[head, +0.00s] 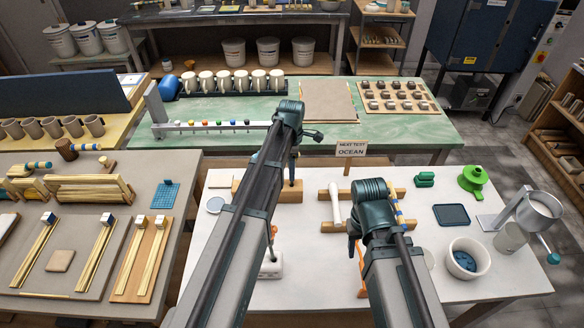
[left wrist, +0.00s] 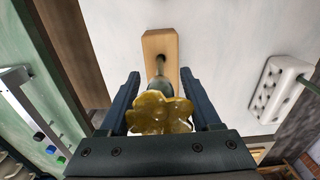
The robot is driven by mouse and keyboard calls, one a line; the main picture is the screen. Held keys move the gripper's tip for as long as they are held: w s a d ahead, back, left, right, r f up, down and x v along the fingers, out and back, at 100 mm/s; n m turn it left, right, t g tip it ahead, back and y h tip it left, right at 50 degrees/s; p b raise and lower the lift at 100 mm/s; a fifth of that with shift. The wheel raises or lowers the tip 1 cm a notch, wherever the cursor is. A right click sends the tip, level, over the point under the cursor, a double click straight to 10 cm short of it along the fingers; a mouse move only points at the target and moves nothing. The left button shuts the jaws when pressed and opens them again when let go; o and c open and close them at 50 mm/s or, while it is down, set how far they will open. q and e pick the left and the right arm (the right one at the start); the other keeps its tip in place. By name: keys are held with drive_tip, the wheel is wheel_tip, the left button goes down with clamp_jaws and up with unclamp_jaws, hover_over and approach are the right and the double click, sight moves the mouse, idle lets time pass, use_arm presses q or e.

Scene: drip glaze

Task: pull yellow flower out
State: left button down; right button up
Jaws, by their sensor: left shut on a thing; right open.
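The yellow flower (left wrist: 158,112) is a translucent amber head between my left fingers in the left wrist view. A grey body and thin stem show behind it, lined up with a hole in a wooden block (left wrist: 160,45). I cannot tell how deep the stem sits. My left gripper (head: 292,178) is shut on the flower, over the wooden block (head: 258,190) on the white table in the head view; its own arm hides the flower there. My right gripper (head: 356,248) is open above the table's middle, with its fingertips mostly hidden.
A white holder with holes (head: 270,270) stands near the left arm; it also shows in the left wrist view (left wrist: 277,88). A white roller (head: 335,203), a bowl (head: 466,259), a dark tray (head: 451,215) and the "OCEAN" sign (head: 351,149) are around the right arm.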

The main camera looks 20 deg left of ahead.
use_arm(q)
drive_tip(key=shift+r+p, duration=1.1)
idle(0.7)
drive_tip(key=shift+r+p, duration=2.65)
drive_tip(key=shift+r, duration=0.05)
wheel_tip(320, 180, up, 3)
drive_tip(key=p, duration=0.3)
drive_tip(key=shift+f, duration=0.1)
